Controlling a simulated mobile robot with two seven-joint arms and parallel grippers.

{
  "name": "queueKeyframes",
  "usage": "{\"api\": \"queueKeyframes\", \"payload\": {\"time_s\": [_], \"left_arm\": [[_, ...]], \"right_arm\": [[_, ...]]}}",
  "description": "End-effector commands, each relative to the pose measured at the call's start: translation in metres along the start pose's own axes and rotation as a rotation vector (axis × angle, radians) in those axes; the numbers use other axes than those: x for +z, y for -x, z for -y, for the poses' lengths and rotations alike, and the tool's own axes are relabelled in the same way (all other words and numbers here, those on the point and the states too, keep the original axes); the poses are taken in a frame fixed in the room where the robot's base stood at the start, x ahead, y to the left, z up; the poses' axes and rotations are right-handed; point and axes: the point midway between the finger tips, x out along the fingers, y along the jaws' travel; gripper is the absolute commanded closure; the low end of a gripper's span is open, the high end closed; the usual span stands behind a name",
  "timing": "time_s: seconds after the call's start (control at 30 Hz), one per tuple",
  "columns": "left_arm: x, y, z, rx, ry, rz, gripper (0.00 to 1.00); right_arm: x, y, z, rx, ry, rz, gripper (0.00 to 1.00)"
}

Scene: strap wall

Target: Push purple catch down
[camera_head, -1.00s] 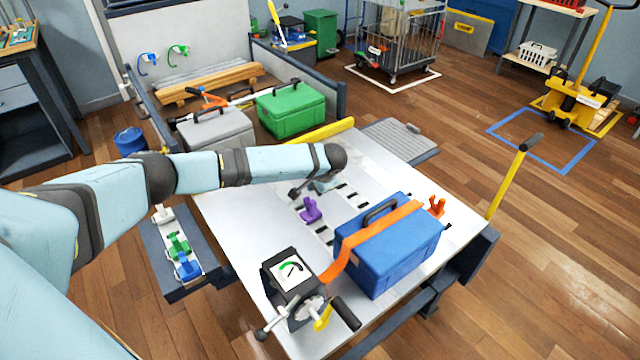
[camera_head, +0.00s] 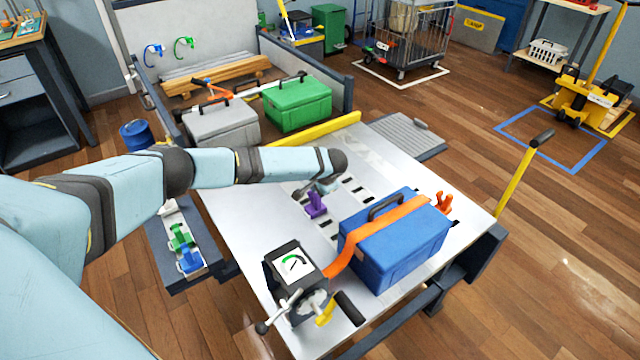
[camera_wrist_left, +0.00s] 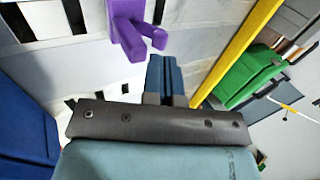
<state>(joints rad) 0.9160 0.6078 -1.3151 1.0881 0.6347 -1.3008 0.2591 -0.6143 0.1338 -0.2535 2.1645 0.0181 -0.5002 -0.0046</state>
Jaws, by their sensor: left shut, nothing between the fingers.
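The purple catch (camera_head: 315,204) stands upright on the slotted metal deck (camera_head: 240,207), left of the blue case. In the left wrist view the purple catch (camera_wrist_left: 128,28) is at the top, just ahead and a little left of the fingertips. My left gripper (camera_head: 300,191) is low over the deck beside the catch, partly hidden by its own wrist in the head view. Its fingers (camera_wrist_left: 165,72) are shut with nothing between them. A small gap seems to separate them from the catch; contact cannot be told. My right gripper is not in view.
A blue case (camera_head: 395,240) under an orange strap (camera_head: 375,230) stands right of the catch. A gauge box with a crank (camera_head: 293,280) is at the near edge. A yellow bar (camera_head: 315,131), a green case (camera_head: 298,103) and a grey case (camera_head: 222,124) lie beyond.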

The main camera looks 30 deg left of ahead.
Motion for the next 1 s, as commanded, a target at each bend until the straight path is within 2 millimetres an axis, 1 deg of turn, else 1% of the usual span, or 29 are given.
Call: {"api": "queueKeyframes", "payload": {"time_s": [0.03,0.1,0.23,0.5,0.77,1.0], "left_arm": [[0.0,-0.009,0.0,-0.001,0.001,0.002,1.0],[0.0,-0.016,-0.001,0.0,0.0,0.001,1.0],[0.0,-0.024,0.0,0.0,-0.001,0.0,1.0],[0.0,-0.026,0.0,0.001,0.0,0.0,1.0],[0.0,-0.025,0.002,0.016,0.001,0.001,1.0],[0.0,-0.027,0.004,0.063,0.001,0.002,1.0]], "right_arm": [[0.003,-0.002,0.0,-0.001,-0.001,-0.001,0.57],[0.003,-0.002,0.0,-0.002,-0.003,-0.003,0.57],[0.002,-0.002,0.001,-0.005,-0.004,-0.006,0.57],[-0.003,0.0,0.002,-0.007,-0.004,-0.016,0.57],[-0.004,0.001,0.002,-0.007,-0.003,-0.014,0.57],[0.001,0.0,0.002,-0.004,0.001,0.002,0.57]]}}
